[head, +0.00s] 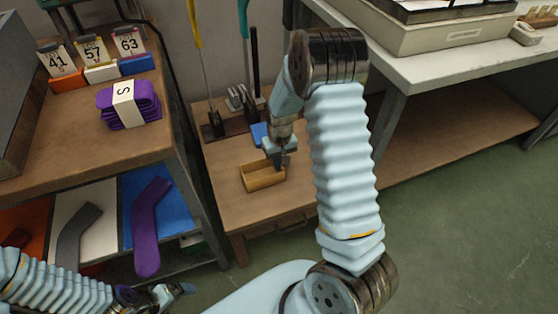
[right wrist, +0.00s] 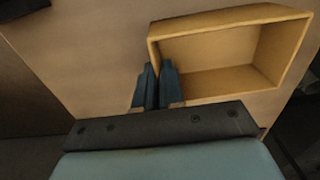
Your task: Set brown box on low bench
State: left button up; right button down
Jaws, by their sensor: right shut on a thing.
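The brown box (head: 264,182) is a small open-topped tray at the low bench (head: 240,208). It looks upright and empty, at or just above the bench top; I cannot tell if it touches. My right gripper (head: 281,164) points down at the box's far right edge, shut on its wall. In the right wrist view, the blue fingers (right wrist: 158,87) are at one corner of the box (right wrist: 235,20), and the inside of the box is bare. My left gripper (head: 172,292) is at the lower left, away from the box; its jaw opening is too small to tell.
A taller shelf unit (head: 60,172) on the left holds numbered cards and a purple sock stack (head: 128,104), with purple (head: 148,225) and grey shapes below. A rack with upright tools (head: 222,128) stands behind the box. A white table (head: 450,62) is at right. Bench top right of the box is bare.

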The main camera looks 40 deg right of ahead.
jog(key=c, duration=1.7)
grip_release()
jog(key=shift+f, duration=0.15)
jog(key=o, duration=0.5)
jog(key=shift+c, duration=0.2)
notch_tip(320, 180, up, 12)
jog(key=shift+r, duration=0.25)
jog(key=shift+s, duration=0.15)
